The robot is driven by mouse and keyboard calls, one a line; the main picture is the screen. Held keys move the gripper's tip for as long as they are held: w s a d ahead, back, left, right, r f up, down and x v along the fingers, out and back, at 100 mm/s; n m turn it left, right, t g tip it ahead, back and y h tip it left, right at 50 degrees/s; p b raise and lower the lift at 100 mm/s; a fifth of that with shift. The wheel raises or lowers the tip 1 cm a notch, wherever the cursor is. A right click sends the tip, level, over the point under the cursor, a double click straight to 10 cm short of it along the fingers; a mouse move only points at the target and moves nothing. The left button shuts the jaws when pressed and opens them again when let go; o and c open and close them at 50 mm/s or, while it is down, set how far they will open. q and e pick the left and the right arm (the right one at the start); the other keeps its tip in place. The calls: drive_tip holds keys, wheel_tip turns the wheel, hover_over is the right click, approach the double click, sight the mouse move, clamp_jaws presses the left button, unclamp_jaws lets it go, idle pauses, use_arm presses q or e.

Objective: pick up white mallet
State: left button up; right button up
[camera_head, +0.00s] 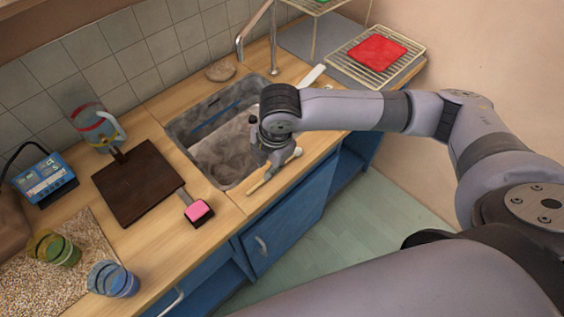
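The white mallet lies at the front rim of the sink, on the wooden counter. Its pale handle (259,186) points to the lower left, and a white end (296,153) shows to the right of my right gripper. My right gripper (270,163) points down right over the middle of the mallet and hides part of it. Its fingers are small and dark here, so I cannot tell whether they are open or shut, or whether they touch the mallet. My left gripper is not in view.
The grey sink (215,165) lies behind the mallet, with a tall faucet (272,40). A dark board (137,182), a pink-topped block (199,211), a blue cup (112,279) and a green cup (54,249) stand left. A red cloth-like square (377,53) lies on a rack.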

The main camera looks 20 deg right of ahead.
drive_tip(key=shift+w+f, duration=0.15)
drive_tip(key=shift+f, duration=0.65)
drive_tip(key=f, duration=0.1)
drive_tip(key=f+p, duration=0.1)
drive_tip(key=f, duration=0.2)
drive_tip(key=shift+w+a, duration=0.25)
drive_tip(key=shift+w+f, duration=0.15)
drive_tip(key=shift+f, duration=0.45)
drive_tip(key=shift+c, duration=0.4)
clamp_jaws()
